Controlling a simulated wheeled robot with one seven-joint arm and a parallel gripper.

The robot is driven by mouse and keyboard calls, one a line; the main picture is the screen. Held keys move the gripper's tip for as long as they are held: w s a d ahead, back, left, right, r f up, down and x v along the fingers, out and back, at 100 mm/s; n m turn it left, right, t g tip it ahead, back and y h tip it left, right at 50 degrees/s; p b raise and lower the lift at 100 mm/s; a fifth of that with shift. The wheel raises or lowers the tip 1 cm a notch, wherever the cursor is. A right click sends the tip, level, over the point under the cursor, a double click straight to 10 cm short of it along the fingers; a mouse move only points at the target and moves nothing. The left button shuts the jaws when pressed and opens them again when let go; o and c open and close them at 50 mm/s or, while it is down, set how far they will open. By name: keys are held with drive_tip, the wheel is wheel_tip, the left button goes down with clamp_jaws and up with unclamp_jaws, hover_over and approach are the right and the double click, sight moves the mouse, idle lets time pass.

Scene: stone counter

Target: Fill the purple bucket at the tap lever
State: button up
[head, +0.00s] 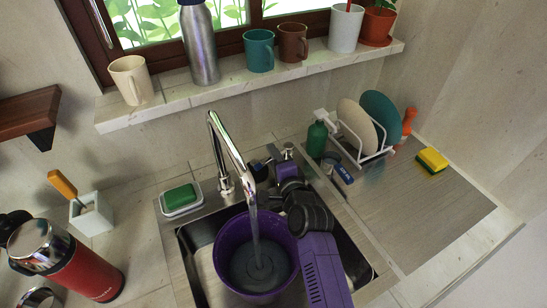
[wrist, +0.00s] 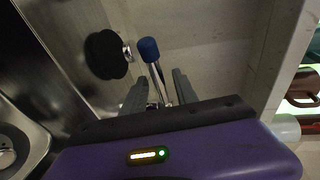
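The purple bucket (head: 222,247) stands upright in the sink under the chrome tap (head: 229,148). A stream of water (head: 255,225) falls from the spout into it, and water with ripples shows inside. The blue-tipped tap lever (wrist: 151,57) shows in the wrist view, rising between the fingers of my gripper (wrist: 160,88). The fingers stand apart with gaps beside the lever's chrome stem. In the head view, my purple arm reaches over the bucket's right side, and my gripper (head: 262,168) is behind the spout, partly hidden.
A green sponge in a dish (head: 180,198) sits left of the tap. A dish rack with plates (head: 362,140) and a green bottle (head: 317,138) stand to the right. A red flask (head: 80,265) is at the left. The right drainboard (head: 425,215) is mostly clear.

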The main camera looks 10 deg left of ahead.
clamp_jaws()
drive_tip(key=shift+f, duration=0.1)
idle(1.4)
